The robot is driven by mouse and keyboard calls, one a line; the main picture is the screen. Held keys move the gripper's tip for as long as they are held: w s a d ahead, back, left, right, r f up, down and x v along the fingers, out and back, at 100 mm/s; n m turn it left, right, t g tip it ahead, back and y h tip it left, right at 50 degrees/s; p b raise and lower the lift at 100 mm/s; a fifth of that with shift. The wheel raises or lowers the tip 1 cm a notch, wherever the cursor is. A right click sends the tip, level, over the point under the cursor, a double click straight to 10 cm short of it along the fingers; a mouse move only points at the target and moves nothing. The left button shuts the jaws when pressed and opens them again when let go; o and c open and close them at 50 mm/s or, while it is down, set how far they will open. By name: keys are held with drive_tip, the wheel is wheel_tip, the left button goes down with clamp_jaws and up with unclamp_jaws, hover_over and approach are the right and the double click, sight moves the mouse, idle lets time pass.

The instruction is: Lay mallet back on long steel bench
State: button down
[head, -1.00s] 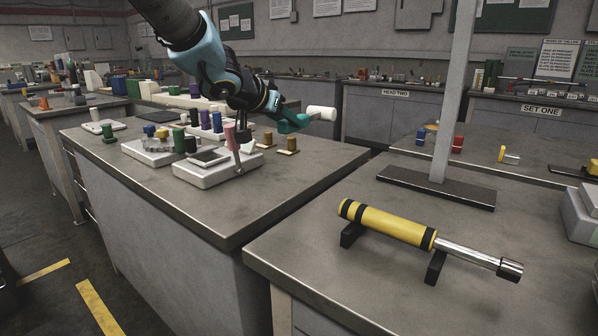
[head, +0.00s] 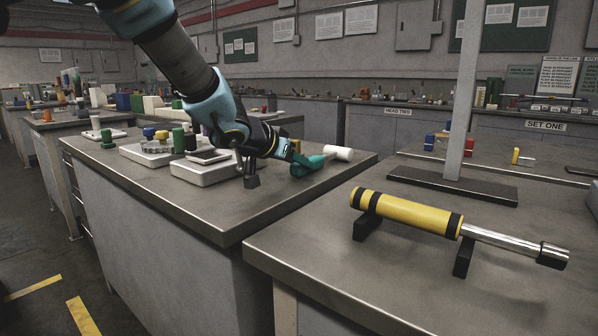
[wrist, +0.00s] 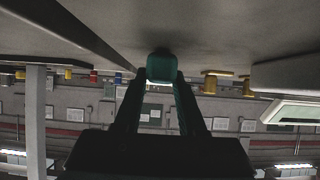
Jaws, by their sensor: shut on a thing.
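The mallet (head: 312,165) has a teal handle and a white cylindrical head (head: 338,152). My gripper (head: 292,155) is shut on the teal handle and holds it low over the right part of a long steel-topped bench (head: 235,215). I cannot tell whether the mallet touches the top. In the wrist view, my gripper (wrist: 161,85) has its two dark fingers on either side of the teal handle end (wrist: 161,66).
White fixtures (head: 205,172) with coloured pegs stand left of my gripper. On the nearer bench, a yellow-handled tool with a chrome shaft (head: 410,213) lies on black rests. A grey post (head: 458,100) rises from a dark base behind it. The bench's front right top is clear.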

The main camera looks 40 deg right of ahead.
drive_tip(key=shift+c, duration=2.4)
unclamp_jaws()
drive_tip(key=shift+a+r+p, duration=0.35)
drive_tip(key=shift+a, duration=0.1)
drive_tip(key=p+v, duration=0.3)
drive_tip(key=v, duration=0.7)
drive_tip(key=shift+s+a+p, duration=0.1)
drive_tip(key=shift+p, duration=0.3)
drive_tip(key=shift+s+a+r, duration=0.1)
drive_tip(key=shift+a+r, duration=0.05)
drive_tip(key=shift+a, duration=0.2)
